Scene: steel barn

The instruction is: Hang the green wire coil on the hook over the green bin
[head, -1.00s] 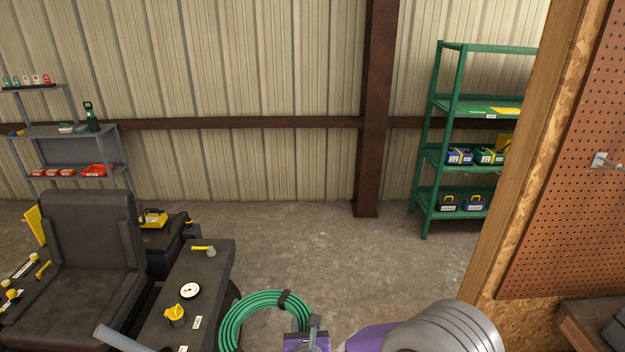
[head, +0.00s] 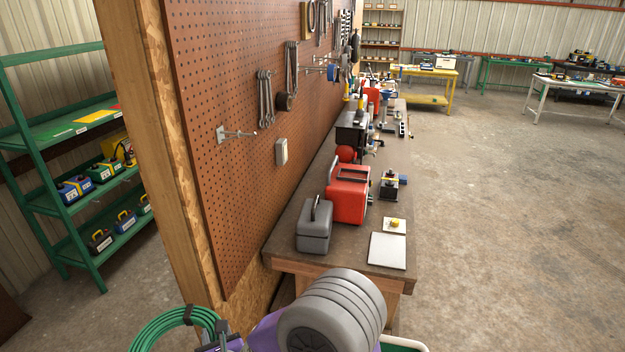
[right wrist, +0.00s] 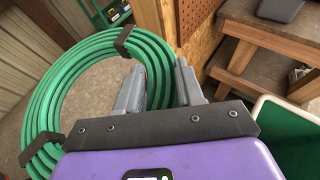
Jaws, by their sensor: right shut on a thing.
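The green wire coil (head: 172,325) is at the bottom of the head view, left of my right arm, with black straps around it. It fills the left of the right wrist view (right wrist: 40,105). My right gripper (right wrist: 160,88) is shut on the coil's near side; it shows partly in the head view (head: 222,338). A bare metal hook (head: 238,133) sticks out from the near end of the brown pegboard, above and beyond the coil. A bin with a pale rim and green inside (right wrist: 285,135) is right of the gripper; only its edge (head: 408,346) shows in the head view. My left gripper is out of view.
A workbench (head: 345,230) runs along the pegboard (head: 225,70), with a red toolbox (head: 348,193) and a grey case (head: 314,228). Wrenches (head: 265,95) hang beyond the bare hook. A wooden post (head: 150,120) and green shelf (head: 70,140) stand left. The floor at right is clear.

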